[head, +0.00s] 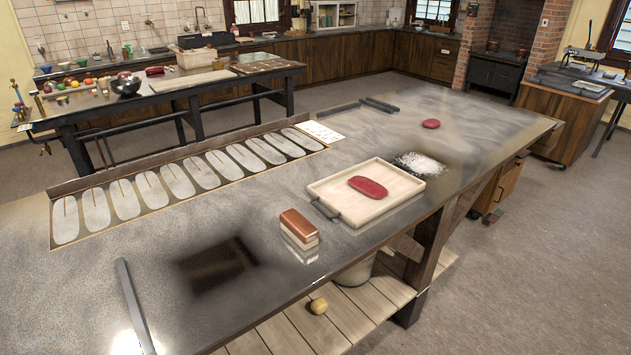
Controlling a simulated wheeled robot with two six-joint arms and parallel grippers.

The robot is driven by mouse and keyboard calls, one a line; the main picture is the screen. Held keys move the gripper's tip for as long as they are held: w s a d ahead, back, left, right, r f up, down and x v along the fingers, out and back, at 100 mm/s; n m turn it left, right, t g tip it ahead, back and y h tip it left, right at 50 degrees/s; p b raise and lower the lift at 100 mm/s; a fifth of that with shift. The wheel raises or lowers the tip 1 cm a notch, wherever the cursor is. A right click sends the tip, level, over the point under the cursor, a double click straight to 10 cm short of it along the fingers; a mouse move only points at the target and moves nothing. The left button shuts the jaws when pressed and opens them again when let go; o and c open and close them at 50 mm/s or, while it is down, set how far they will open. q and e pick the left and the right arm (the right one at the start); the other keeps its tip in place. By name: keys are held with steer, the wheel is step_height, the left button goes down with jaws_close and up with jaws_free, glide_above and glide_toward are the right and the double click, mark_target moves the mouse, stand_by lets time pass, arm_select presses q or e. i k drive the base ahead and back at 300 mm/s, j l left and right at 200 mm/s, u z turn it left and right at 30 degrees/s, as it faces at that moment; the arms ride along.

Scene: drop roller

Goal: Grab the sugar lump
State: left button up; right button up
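A dark red, rounded, flat lump (367,187) lies in a pale shallow tray (318,192) on the right half of the metal-topped table. A smaller red lump (431,124) lies directly on the tabletop farther back. Either could be the sugar lump; I cannot tell which. Nothing touches either lump apart from what it rests on. Neither of my grippers shows in the head view.
A brown-topped block (299,224) stands near the front edge. White powder (421,164) lies behind the tray. A panel of pale oval shapes (180,183) runs along the left back. Dark bars (135,305) lie on the table. The middle tabletop is mostly clear.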

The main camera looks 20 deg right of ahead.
mark_target(373, 189)
steer(key=i+l+u, duration=0.1)
steer(key=l+u, duration=0.25)
steer(key=l, duration=0.45)
steer(key=l+u, duration=0.4)
steer(key=l, duration=0.35)
steer(key=k+l+u, duration=0.15)
steer(key=l+u, duration=0.2)
steer(key=l, duration=0.4)
